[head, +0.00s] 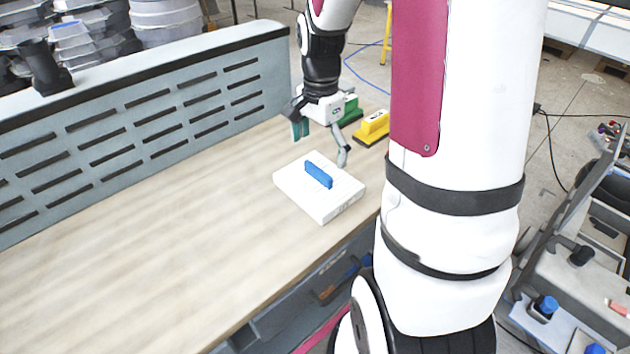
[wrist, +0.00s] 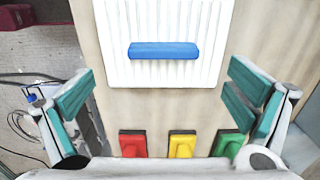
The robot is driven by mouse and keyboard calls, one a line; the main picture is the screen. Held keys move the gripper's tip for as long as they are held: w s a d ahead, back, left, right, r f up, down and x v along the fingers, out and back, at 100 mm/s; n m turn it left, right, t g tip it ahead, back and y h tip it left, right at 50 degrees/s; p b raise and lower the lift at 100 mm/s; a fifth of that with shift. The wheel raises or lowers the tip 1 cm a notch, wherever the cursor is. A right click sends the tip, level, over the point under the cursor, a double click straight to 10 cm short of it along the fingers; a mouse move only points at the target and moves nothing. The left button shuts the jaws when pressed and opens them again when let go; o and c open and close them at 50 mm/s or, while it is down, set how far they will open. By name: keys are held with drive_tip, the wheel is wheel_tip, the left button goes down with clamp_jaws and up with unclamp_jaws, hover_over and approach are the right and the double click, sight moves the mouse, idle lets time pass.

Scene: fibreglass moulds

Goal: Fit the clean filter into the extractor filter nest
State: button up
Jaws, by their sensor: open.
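A white, ribbed, square filter (head: 298,188) with a blue bar handle (head: 319,175) lies flat on the wooden bench, near its right edge. My gripper (head: 321,143) is open and empty, above and just behind the filter. In the wrist view the filter (wrist: 210,72) is at the top, and its blue handle (wrist: 163,50) runs crosswise. The handle lies ahead of my spread fingers (wrist: 160,98), with none of them touching it. The filter's far end is cut off there. I cannot make out the extractor filter nest in either view.
Red (wrist: 133,143), yellow (wrist: 182,143) and green (wrist: 229,146) blocks stand beside the filter. A slotted grey panel (head: 150,120) borders the bench's left side. The bench front (head: 130,265) is clear. Grey equipment with blue knobs (head: 546,306) stands at the right.

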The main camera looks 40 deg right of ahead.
sight(318, 169)
drive_tip(key=shift+w+f, duration=0.2)
drive_tip(key=shift+f, duration=3.3)
drive_tip(key=c, duration=1.4)
